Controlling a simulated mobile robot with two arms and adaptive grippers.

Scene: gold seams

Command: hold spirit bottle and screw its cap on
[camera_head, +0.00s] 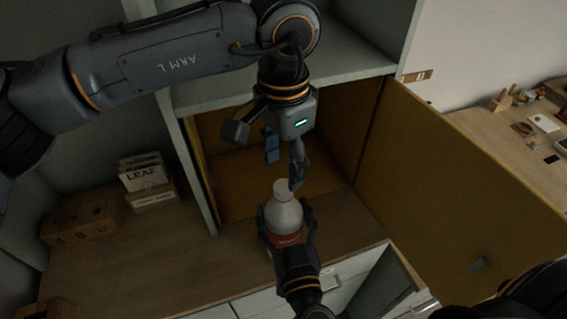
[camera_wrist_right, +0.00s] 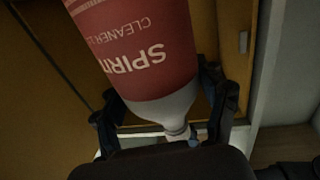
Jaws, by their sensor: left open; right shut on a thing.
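The spirit bottle (camera_head: 284,217) is white on top with a red label, which reads "SPIRIT CLEANER" in the right wrist view (camera_wrist_right: 150,50). My right gripper (camera_head: 285,228) is shut around its sides. The bottle looks upright; whether its base touches the counter is hidden. A pale cap (camera_head: 283,187) shows at the bottle's top, and a pale piece shows at the neck in the right wrist view (camera_wrist_right: 178,133). I cannot tell how tightly it sits. My left gripper (camera_head: 284,168) is open just above the cap, pointing down, one finger close beside the cap's right side.
An open cabinet with a yellow interior (camera_head: 240,180) stands behind the bottle, its yellow door (camera_head: 450,180) swung out to the right. The wooden counter (camera_head: 180,255) is clear left of the bottle. A lettered wooden box (camera_head: 85,222) and a LEAF box (camera_head: 145,175) stand farther left.

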